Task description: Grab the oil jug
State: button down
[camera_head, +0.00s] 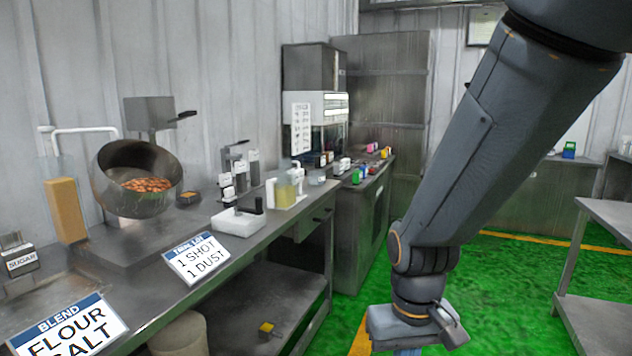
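A clear jug of pale yellow liquid with a white handle, which looks like the oil jug (287,192), stands upright on the metal counter, left of the picture's middle. My gripper (408,346) is at the bottom edge, to the right of the counter and over the green floor. It is well apart from the jug and nearer to the camera. Its fingertips are not clearly visible, so I cannot tell whether it is open.
A tilted drum (138,178) and signs (197,258) stand further left on the counter (270,250). A metal table (608,222) is at right. Green floor (505,285) between is open.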

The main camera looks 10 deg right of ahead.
aim_at(283, 163)
jog(key=k, duration=0.55)
jog(key=z, duration=0.75)
jog(key=i, duration=1.45)
jog(key=z, duration=0.45)
jog(key=i, duration=1.6)
jog(key=u, duration=0.8)
jog(key=i, duration=0.85)
jog(key=u, duration=0.9)
